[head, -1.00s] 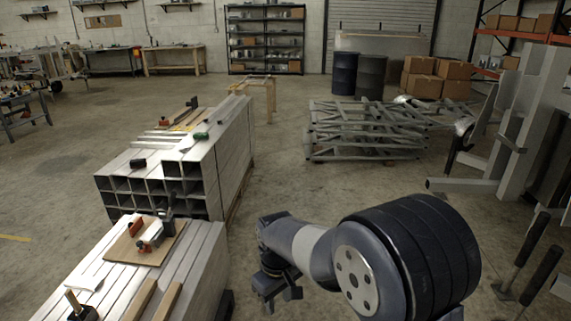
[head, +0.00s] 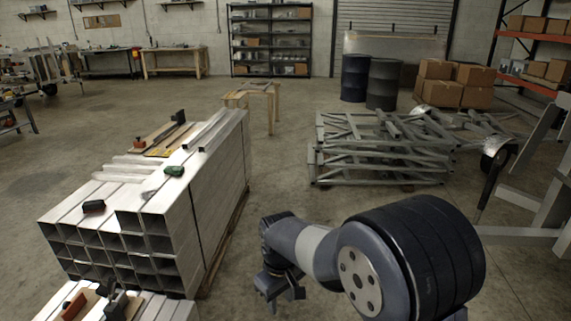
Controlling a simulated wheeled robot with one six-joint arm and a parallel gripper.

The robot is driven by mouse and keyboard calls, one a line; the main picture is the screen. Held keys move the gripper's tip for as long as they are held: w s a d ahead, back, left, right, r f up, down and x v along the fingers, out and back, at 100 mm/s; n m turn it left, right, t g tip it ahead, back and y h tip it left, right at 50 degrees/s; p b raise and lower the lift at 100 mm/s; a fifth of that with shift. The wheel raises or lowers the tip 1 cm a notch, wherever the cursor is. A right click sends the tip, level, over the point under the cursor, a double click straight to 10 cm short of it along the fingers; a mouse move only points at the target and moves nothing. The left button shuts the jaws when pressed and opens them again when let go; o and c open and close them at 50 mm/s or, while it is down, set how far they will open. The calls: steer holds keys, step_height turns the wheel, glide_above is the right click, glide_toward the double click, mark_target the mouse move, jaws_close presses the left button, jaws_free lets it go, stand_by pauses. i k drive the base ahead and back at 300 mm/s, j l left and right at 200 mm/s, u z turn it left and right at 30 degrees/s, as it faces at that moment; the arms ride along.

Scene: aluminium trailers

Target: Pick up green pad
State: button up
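A small green item (head: 174,171), likely the green pad, lies on top of the stack of square aluminium tubes (head: 195,205), near the right edge of its upper level. It is too small to make out in detail. My gripper (head: 281,293) hangs low over the floor to the right of the stack, well apart from the green item. Its fingers look spread with nothing between them.
A nearer stack (head: 150,308) shows at bottom left. Welded frames (head: 380,150) stand to the right. Floor between them is clear.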

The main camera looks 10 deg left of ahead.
mark_target(169, 170)
steer(key=i+u, duration=0.1)
steer(key=i, duration=0.75)
steer(key=i+l+u, duration=0.1)
steer(key=i, duration=0.75)
steer(key=i+j+u, duration=0.2)
steer(key=i+u, duration=0.65)
steer(key=i+l+u, duration=0.2)
steer(key=i+u, duration=0.2)
steer(key=i, duration=0.2)
steer(key=i+j, duration=0.2)
steer(key=i, duration=0.2)
steer(key=i+j, duration=0.15)
steer(key=i, duration=0.25)
steer(key=z, duration=0.05)
